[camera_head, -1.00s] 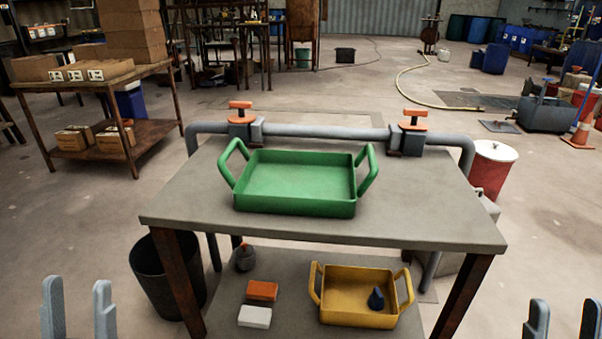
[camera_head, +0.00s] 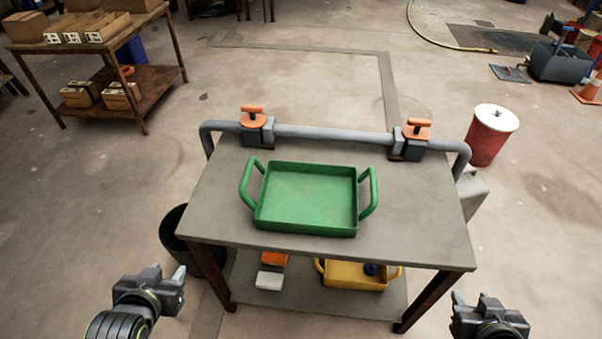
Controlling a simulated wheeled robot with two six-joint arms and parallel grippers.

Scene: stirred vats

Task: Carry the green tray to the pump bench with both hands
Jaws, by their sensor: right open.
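The green tray (camera_head: 305,197) sits flat and looks empty on a grey-topped bench (camera_head: 420,215). It has a raised loop handle at its left end (camera_head: 250,184) and another at its right end (camera_head: 369,190). No label shows whether this bench is the pump bench. My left gripper (camera_head: 168,274) is open and empty, left of the bench's front edge and well short of the tray. My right gripper (camera_head: 470,298) is open and empty near the bench's front right corner, also apart from the tray.
A grey pipe (camera_head: 330,132) with two orange-handled valves runs along the bench's back edge. The lower shelf holds a yellow tray (camera_head: 350,277) and a white block (camera_head: 269,281). A black bin (camera_head: 176,236) stands left, a red drum (camera_head: 487,140) behind right. Floor is open beyond the bench.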

